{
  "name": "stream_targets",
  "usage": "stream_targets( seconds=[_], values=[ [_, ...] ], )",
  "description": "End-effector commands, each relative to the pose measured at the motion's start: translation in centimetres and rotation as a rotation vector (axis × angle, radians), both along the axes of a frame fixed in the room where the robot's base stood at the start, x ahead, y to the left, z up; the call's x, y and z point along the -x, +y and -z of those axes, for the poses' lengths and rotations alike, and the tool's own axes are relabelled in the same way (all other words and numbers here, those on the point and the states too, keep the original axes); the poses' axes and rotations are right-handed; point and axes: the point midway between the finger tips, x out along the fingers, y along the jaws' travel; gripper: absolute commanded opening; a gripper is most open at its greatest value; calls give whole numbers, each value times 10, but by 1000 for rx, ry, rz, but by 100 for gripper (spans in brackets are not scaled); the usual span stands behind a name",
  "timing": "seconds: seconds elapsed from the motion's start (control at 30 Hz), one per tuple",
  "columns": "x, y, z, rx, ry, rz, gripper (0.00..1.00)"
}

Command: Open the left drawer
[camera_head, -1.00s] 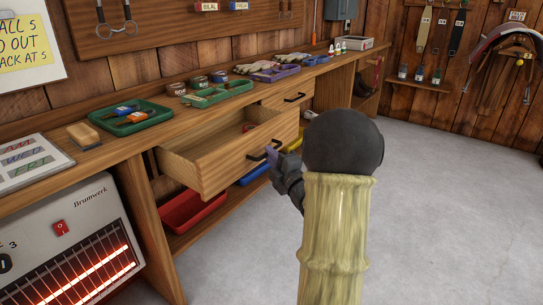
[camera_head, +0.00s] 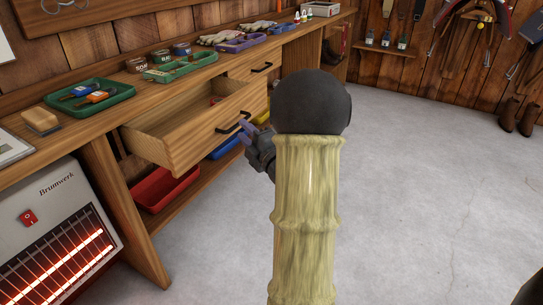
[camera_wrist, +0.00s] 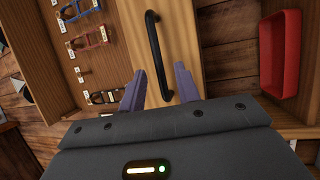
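The left drawer (camera_head: 205,135) of the wooden bench stands pulled well out, with its inside showing. Its black bar handle (camera_head: 232,127) is on the front panel and also shows in the wrist view (camera_wrist: 153,45). Red and blue metal clips (camera_wrist: 85,25) lie in the drawer.
A second drawer (camera_head: 250,67) to the right is closed. A red bin (camera_head: 165,188) sits on the shelf below the open drawer. A lit heater (camera_head: 55,230) stands at the left. A green tray (camera_head: 110,108) is on the bench top.

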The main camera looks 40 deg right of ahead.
Motion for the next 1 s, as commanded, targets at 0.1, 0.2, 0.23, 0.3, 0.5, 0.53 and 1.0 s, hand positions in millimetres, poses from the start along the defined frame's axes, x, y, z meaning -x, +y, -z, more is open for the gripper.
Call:
stream_targets(
  seconds=[0.1, 0.2, 0.23, 0.3, 0.5, 0.53, 1.0],
  values=[
    [24, 0, 2, -2, 4, 3, 32],
    [44, 1, 6, -2, 4, 3, 32],
    [50, 2, 7, -2, 4, 3, 32],
    [64, 3, 9, -5, 4, 4, 32],
    [103, 4, 19, -1, 3, 5, 32],
    [109, 4, 20, -1, 2, 5, 32],
    [127, 5, 28, 4, -2, -10, 32]
  ],
)
